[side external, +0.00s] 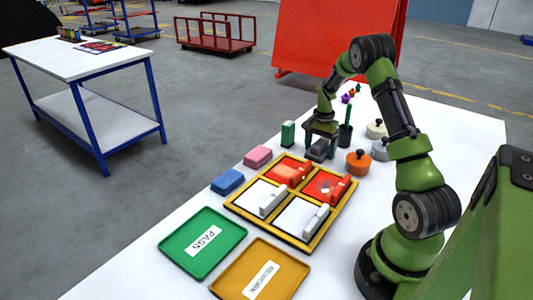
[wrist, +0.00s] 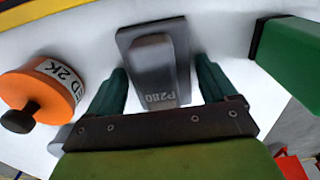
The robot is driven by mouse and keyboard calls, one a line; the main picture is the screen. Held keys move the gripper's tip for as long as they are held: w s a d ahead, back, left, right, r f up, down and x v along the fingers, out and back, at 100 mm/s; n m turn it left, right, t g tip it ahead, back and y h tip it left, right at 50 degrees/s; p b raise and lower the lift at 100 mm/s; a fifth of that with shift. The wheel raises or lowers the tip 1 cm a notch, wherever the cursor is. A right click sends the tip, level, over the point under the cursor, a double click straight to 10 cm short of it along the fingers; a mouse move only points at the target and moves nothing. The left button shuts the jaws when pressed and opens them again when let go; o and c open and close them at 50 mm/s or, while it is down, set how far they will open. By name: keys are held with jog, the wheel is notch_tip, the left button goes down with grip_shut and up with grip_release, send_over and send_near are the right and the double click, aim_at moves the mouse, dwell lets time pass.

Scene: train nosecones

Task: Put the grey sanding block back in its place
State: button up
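The grey sanding block (wrist: 155,70), marked P280, lies below my gripper (wrist: 161,65) in the wrist view, between the two green fingers. A gap shows between its raised grip and the right finger; the left fingertip is close to its edge. In the side view the grey block (side external: 318,152) is on or just above the white table, under my gripper (side external: 320,140), which partly hides it. I cannot tell whether its underside touches the table. A green block (side external: 288,133), a pink block (side external: 258,156) and a blue block (side external: 228,181) stand in a row to its left.
A yellow-framed tray (side external: 238,210) with red and white panels and nosecones lies in front. Right of the gripper are an orange knobbed disc (side external: 358,163) and a dark green holder (side external: 345,137). Green PASS (side external: 180,262) and orange REWORK (side external: 225,290) trays lie nearest the camera.

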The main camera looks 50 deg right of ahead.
aim_at(321, 141)
jog(key=shift+o, duration=0.4)
jog(key=shift+r, duration=0.1)
notch_tip(321, 141, up, 12)
jog(key=shift+f, duration=0.1)
jog(key=a+r+n+t, duration=0.25)
jog(key=a+r, duration=0.35)
jog(key=a, duration=0.4)
jog(key=a+r+n+t, duration=0.1)
jog(key=a+r+n, duration=0.4)
jog(key=a, duration=0.6)
jog(key=s+a+r+n+t+y, duration=0.1)
jog(key=s+a+n, duration=0.5)
jog(key=s+a, duration=0.6)
jog(key=a+t+y, duration=0.1)
jog(key=a+t, duration=0.1)
jog(key=a, duration=0.1)
jog(key=shift+a+t, duration=0.2)
jog(key=shift+t, duration=0.15)
